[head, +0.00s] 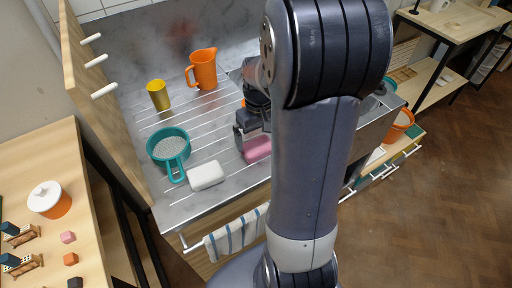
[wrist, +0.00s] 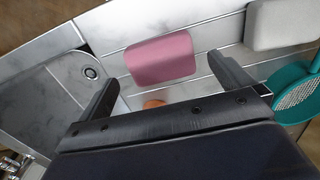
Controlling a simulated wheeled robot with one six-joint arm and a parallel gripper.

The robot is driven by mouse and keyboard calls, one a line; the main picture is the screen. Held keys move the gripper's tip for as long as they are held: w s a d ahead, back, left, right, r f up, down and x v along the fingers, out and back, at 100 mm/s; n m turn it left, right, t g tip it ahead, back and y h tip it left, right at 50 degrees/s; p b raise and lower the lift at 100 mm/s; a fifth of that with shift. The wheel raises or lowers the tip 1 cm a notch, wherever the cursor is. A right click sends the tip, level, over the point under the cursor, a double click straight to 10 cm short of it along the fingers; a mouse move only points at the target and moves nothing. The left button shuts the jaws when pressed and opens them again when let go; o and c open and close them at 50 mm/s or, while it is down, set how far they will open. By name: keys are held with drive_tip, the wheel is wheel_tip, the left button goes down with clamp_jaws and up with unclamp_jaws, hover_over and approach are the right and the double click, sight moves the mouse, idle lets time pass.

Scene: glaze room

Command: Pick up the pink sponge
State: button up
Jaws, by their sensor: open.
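The pink sponge (head: 257,149) lies on the grooved metal drainboard (head: 203,127), partly hidden by my gripper and arm in the head view. In the wrist view the sponge (wrist: 161,58) shows almost whole, just beyond and between the two fingertips. My gripper (wrist: 166,78) is open and empty, with the fingers apart on either side of the sponge's width. In the head view my gripper (head: 243,141) is at the sponge's left and upper side. I cannot tell the exact height of the fingertips above the board.
A white block (head: 206,175) and a teal strainer (head: 169,147) lie left of the sponge. A yellow cup (head: 158,95) and an orange jug (head: 203,70) stand behind. A sink basin (wrist: 48,98) is at left in the wrist view. A striped towel (head: 237,236) hangs in front.

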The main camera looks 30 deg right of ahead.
sight(258, 145)
drive_tip(key=shift+w+f+p, duration=0.15)
drive_tip(key=shift+f+p, duration=0.05)
drive_tip(key=shift+f, duration=1.2)
drive_tip(key=shift+w+f+p, duration=0.15)
drive_tip(key=shift+f+p, duration=0.05)
drive_tip(key=shift+f, duration=1.15)
drive_tip(key=shift+c, duration=0.3)
drive_tip(key=c, duration=0.7)
drive_tip(key=shift+r, duration=5.05)
drive_tip(key=shift+c, duration=0.2)
